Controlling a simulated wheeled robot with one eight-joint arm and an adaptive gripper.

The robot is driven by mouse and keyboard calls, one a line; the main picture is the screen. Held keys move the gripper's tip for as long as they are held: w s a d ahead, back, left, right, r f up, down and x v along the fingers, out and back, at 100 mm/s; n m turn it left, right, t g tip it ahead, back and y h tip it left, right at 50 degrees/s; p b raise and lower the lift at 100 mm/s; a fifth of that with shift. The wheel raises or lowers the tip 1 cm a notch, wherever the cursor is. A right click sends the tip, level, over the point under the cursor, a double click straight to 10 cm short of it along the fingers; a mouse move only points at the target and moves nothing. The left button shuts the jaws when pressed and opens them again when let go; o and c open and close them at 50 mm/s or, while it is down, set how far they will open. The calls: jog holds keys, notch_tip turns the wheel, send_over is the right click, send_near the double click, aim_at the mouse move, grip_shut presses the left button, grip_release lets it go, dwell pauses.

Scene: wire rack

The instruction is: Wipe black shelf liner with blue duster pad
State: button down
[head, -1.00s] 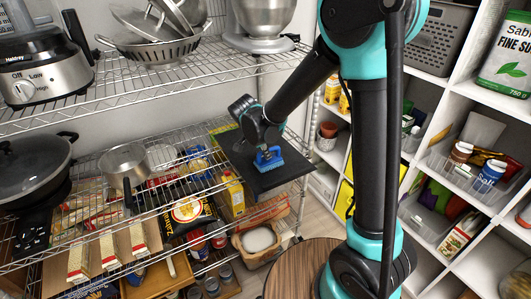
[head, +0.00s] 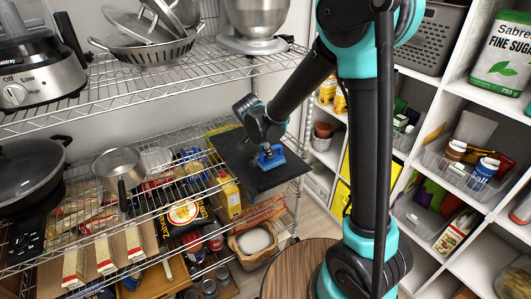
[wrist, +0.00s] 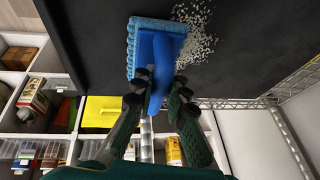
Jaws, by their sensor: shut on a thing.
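The black shelf liner (head: 238,158) lies on the right end of the middle wire shelf; it also fills the upper part of the wrist view (wrist: 262,45). The blue duster pad (head: 271,157) is on the liner, right of its middle. In the wrist view the pad (wrist: 158,45) lies against the liner, with small pale grains (wrist: 196,40) scattered beside its right edge. My gripper (wrist: 158,88) is shut on the pad's blue handle. From the head view my gripper (head: 266,142) reaches in over the liner, and its fingers are mostly hidden.
A saucepan (head: 119,163) and a lidded pan (head: 28,175) stand left on the same shelf. The upper wire shelf (head: 180,90) with a colander and mixer hangs above. White cubbies (head: 455,95) stand on the right. A round wooden top (head: 295,268) is below.

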jog(key=shift+s+a, duration=0.4)
jog(key=shift+a, duration=0.2)
jog(key=shift+s+a, duration=0.35)
jog(key=shift+a, duration=0.25)
jog(key=shift+w+d, duration=0.1)
jog(key=shift+d, duration=0.05)
jog(key=shift+w+d, duration=0.7)
jog(key=shift+d, duration=0.35)
jog(key=shift+s+a, duration=0.1)
jog(key=shift+s+a, duration=0.35)
jog(key=shift+a, duration=0.2)
jog(key=shift+s+a, duration=0.35)
jog(key=shift+a, duration=0.2)
